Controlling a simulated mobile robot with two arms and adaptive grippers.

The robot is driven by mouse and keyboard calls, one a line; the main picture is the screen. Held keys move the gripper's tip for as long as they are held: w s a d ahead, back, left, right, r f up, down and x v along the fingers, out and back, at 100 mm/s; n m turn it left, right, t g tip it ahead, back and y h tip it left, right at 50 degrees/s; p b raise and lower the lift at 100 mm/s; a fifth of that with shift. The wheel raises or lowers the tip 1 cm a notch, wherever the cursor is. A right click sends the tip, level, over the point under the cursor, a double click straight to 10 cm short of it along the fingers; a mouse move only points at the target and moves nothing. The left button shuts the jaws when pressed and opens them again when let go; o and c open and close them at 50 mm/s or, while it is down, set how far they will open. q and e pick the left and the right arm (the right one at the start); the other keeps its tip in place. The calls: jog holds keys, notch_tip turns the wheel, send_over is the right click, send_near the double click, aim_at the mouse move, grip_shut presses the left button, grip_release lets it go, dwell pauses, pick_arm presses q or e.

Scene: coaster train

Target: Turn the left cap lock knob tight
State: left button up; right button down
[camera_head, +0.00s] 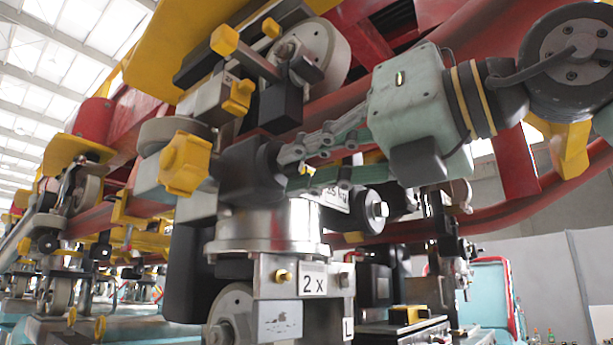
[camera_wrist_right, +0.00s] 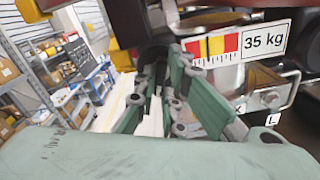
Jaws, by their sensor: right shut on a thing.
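My right gripper (camera_head: 282,166) comes in from the right in the head view, with its green-and-grey fingers closed on a black knob (camera_head: 246,168). The knob sits above a round metal cap (camera_head: 268,222) on the wheel assembly. In the wrist view the fingers of my right gripper (camera_wrist_right: 158,78) reach toward the dark knob (camera_wrist_right: 153,56), which is partly hidden by them. The fingertips' exact contact is hard to see. A yellow star-shaped knob (camera_head: 184,163) stands just left of the black knob. My left gripper is not in view.
A plate marked "2 x" (camera_head: 313,284) sits below the cap. A "35 kg" label (camera_wrist_right: 265,42) and a red-yellow scale (camera_wrist_right: 215,46) are close to the fingers. A red rail (camera_head: 480,200) and wheels (camera_head: 318,50) crowd the space. Shelves (camera_wrist_right: 30,80) stand farther back.

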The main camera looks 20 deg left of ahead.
jog(key=shift+m+b, duration=3.3)
jog(key=shift+m, duration=3.7)
jog(key=shift+r, duration=0.1)
jog(key=c, duration=1.8)
grip_release()
jog(key=shift+d, duration=0.2)
jog(key=shift+c, duration=0.2)
jog(key=shift+a, duration=0.1)
